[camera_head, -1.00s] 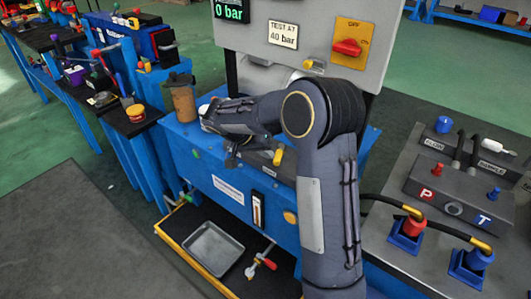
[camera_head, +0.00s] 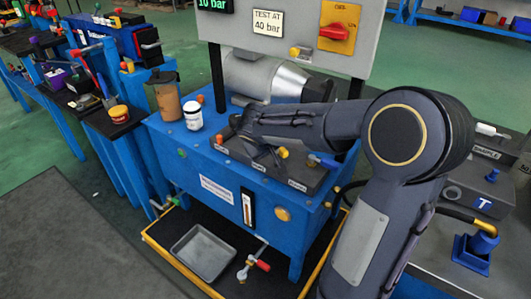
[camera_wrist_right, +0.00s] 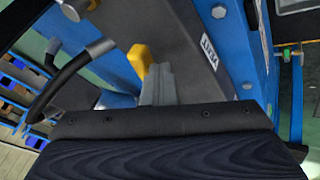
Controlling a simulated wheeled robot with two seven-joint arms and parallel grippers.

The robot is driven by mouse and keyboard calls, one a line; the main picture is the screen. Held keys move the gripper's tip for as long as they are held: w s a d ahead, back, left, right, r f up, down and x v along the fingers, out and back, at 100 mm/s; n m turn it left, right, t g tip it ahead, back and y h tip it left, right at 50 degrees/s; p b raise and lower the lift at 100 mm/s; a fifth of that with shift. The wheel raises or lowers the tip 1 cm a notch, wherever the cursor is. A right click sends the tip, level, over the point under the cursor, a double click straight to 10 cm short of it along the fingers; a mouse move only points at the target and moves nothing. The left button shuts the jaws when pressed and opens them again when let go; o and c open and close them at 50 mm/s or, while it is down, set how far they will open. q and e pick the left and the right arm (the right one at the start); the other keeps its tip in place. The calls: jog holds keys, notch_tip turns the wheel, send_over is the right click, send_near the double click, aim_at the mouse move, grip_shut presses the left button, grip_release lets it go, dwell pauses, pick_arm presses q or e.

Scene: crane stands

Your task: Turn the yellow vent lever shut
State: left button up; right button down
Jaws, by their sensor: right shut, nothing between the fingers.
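The yellow vent lever (camera_head: 283,152) sits on the dark valve block on top of the blue power unit. In the right wrist view the yellow lever (camera_wrist_right: 140,60) stands just beside my fingertips, near a white VENT label (camera_wrist_right: 208,55). My right gripper (camera_head: 268,158) is shut and empty, low over the block on the lever's left side in the head view. In the wrist view its closed grey fingers (camera_wrist_right: 158,84) appear next to the lever; I cannot tell whether they touch it. My left gripper is out of view.
A blue-handled lever (camera_head: 324,161) is right of the yellow one on the block (camera_head: 290,174). The panel with a red switch (camera_head: 338,31) rises behind. The display (camera_head: 214,5) reads 10 bar.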

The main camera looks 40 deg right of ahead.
aim_at(283, 148)
jog(key=d+n, duration=0.1)
jog(key=s+d+n+t+y, duration=0.1)
jog(key=n, duration=0.1)
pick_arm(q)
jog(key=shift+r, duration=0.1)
pick_arm(e)
jog(key=shift+d+t, duration=0.3)
jog(key=shift+d, duration=0.05)
dwell(0.6)
